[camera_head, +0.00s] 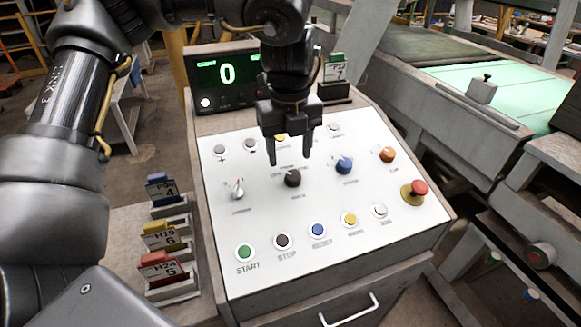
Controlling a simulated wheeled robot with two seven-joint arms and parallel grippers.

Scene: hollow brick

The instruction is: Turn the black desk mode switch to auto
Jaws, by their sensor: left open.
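The black knob (292,178) is on the white sloped panel (335,215) of the desk, in the middle row between a silver switch (237,190) and a blue knob (344,165). The small lettering around it is too small to read, so I cannot tell its setting. My left gripper (290,158) hangs above the black knob with its fingers pointing down. It is open and empty, with one finger to each side of the knob in the picture. Whether the fingertips reach down to its height is unclear. My right gripper is not in view.
An orange knob (387,154) and a red mushroom button (419,187) are at the panel's right. Several buttons line the front, including green START (245,251). A display (224,76) reading 0 stands behind. Numbered tags (160,188) stand at the left. A conveyor (520,88) is at right.

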